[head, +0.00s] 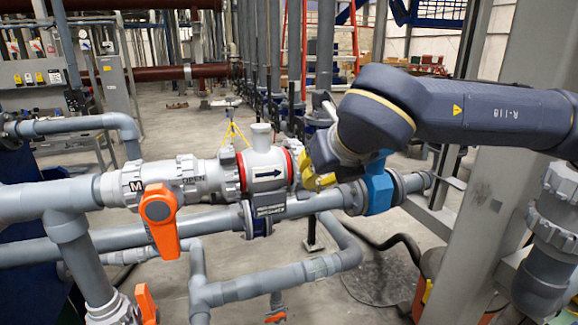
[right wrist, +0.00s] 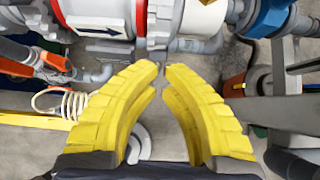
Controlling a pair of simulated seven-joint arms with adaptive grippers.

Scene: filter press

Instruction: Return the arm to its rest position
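My right arm (head: 455,108) reaches in from the right in the head view. Its right gripper (head: 322,181) has yellow fingers and is beside the white valve body (head: 264,172) with red rings and a black arrow. In the right wrist view, the fingertips of the right gripper (right wrist: 163,71) come together with only a narrow gap, and I see nothing held. The valve body (right wrist: 110,20) and a grey fitting lie just beyond the tips. A blue fitting (head: 379,189) is just right of the gripper in the head view. My left gripper is not in view.
An orange valve handle (head: 160,222) hangs on the pipe at left. Grey pipes (head: 270,288) run below the valve. A grey steel post (head: 500,185) stands at right, near an orange-red container (head: 432,275). Open concrete floor lies behind the pipes.

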